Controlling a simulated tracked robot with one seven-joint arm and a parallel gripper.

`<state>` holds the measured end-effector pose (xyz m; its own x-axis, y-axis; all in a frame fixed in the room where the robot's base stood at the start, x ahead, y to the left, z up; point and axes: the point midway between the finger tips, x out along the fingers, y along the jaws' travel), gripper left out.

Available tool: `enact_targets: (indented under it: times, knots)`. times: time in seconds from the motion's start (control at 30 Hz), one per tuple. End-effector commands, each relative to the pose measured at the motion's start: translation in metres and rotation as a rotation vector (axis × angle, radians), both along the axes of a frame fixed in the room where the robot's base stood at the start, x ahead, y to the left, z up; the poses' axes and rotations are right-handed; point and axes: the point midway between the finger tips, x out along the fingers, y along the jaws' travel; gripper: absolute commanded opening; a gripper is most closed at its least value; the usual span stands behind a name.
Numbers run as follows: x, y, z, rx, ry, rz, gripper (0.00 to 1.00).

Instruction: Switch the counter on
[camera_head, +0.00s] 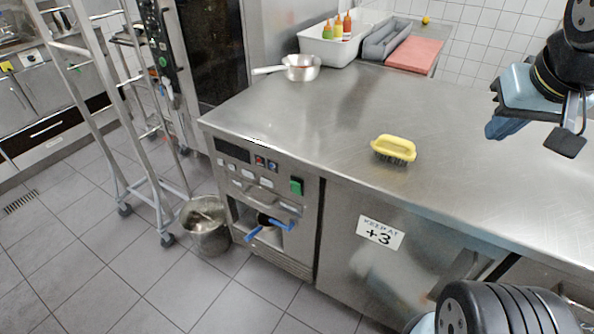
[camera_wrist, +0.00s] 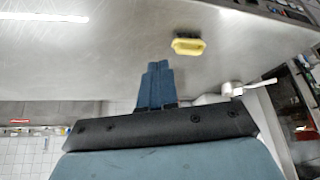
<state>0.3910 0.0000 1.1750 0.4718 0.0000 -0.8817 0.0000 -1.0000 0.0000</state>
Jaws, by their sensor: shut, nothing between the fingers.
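The counter (camera_head: 300,118) is a long steel unit, and its top also fills much of the wrist view (camera_wrist: 100,60). Blue handles (camera_head: 268,228) show in an opening below. Part of the panel also shows at the top right of the wrist view (camera_wrist: 290,8). My gripper (camera_head: 496,130) is above the counter at the right, away from the panel. Its blue fingers (camera_wrist: 156,68) are together and empty.
A yellow brush (camera_head: 394,149) lies on the counter between my gripper and the panel. A saucepan (camera_head: 300,68) and a white tub (camera_head: 330,48) with bottles stand at the back left. A metal bucket (camera_head: 206,226) and a rack (camera_head: 130,130) stand left of the counter.

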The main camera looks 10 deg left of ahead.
Motion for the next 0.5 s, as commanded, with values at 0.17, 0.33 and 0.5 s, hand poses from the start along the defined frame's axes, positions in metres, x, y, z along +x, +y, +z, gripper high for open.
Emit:
enact_targets:
  times: [0.17,0.33,0.5]
  knots:
    - [0.0,0.0,0.0,0.0,0.0,0.0,0.0]
    - [0.001,0.001,0.0,-0.005,0.005,0.007,0.0]
    - [0.011,0.006,-0.01,-0.06,0.067,0.076,0.0]
